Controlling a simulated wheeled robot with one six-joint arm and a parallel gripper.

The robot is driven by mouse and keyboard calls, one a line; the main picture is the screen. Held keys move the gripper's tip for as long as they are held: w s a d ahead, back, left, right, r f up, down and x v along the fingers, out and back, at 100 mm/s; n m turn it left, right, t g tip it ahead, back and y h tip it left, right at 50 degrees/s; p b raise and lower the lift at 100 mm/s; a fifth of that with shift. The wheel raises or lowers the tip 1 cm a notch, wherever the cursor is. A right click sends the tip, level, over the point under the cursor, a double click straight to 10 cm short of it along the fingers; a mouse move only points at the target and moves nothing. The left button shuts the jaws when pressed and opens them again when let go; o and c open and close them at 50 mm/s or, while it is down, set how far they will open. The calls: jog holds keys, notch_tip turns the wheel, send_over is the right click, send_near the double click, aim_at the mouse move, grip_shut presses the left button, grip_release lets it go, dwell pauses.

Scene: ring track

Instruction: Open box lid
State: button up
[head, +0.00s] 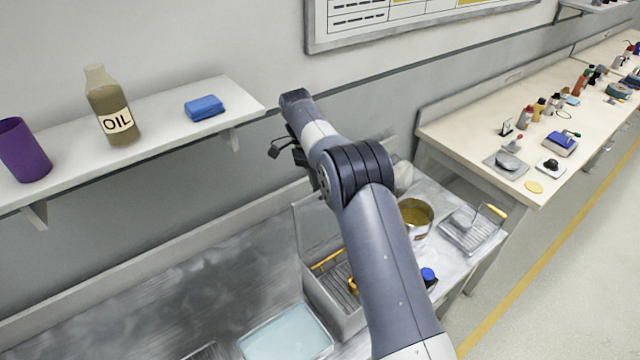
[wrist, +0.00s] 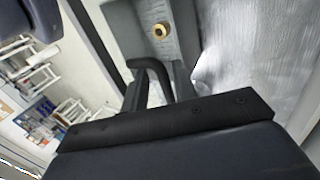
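A grey metal box (wrist: 122,25) edge or panel with a round brass-coloured knob (wrist: 159,31) shows at the top of the wrist view; I cannot tell for sure whether it is the lid. My gripper (head: 281,149) is raised in front of the wall, above that panel. In the wrist view its dark hooked finger (wrist: 152,72) is below the knob in the picture, with no visible grasp. The finger gap is unclear.
A shelf (head: 180,112) at left holds a purple cup (head: 24,151), an oil bottle (head: 113,108) and a blue cloth (head: 204,107). A cluttered workbench (head: 470,135) stands at right.

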jog(key=shift+o, duration=0.4)
jog(key=shift+r, duration=0.15)
jog(key=shift+d+r, duration=0.1)
jog(key=shift+r, duration=0.05)
